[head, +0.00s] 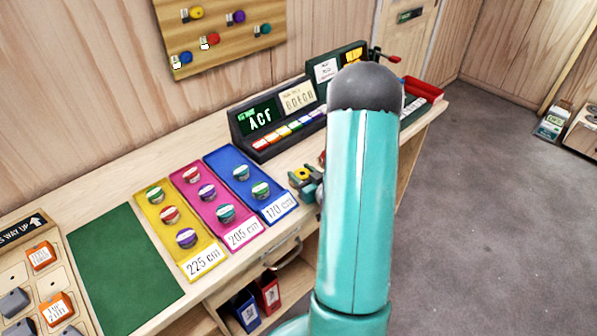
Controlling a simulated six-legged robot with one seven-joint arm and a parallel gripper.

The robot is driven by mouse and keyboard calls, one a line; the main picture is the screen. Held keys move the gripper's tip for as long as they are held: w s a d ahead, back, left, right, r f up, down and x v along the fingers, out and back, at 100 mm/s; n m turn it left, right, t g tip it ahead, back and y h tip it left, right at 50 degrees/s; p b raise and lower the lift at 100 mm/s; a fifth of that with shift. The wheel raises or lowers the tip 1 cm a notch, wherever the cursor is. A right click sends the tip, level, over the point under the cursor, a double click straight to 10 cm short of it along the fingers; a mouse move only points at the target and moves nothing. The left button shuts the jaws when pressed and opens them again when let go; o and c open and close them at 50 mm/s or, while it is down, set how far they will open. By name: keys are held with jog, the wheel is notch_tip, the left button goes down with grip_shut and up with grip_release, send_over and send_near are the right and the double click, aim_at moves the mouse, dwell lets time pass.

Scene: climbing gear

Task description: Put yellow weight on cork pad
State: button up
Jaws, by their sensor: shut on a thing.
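My gripper (307,184) shows just left of my large teal arm, above the front part of the bench near the blue 170 cm strip. It is shut on a small round yellow thing with a dark centre, which looks like the yellow weight (301,173). My arm covers part of the gripper and the bench behind it. I cannot make out a cork pad; it may be hidden behind my arm.
Yellow (167,227), magenta (188,188) and blue (228,163) strips hold round weights. A green mat (121,270) lies left, bare. A dark console (243,135) stands at the back. A red tray (424,88) is at the right end. A wall board (220,45) holds coloured knobs.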

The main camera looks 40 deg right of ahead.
jog(key=shift+w+f, duration=0.2)
jog(key=shift+w, duration=0.05)
jog(key=shift+s+r, duration=0.2)
jog(key=shift+s, duration=0.1)
jog(key=shift+w+f, duration=0.15)
jog(key=o, duration=0.7)
jog(key=shift+f, duration=0.15)
jog(key=o, duration=0.4)
jog(key=shift+o, duration=0.2)
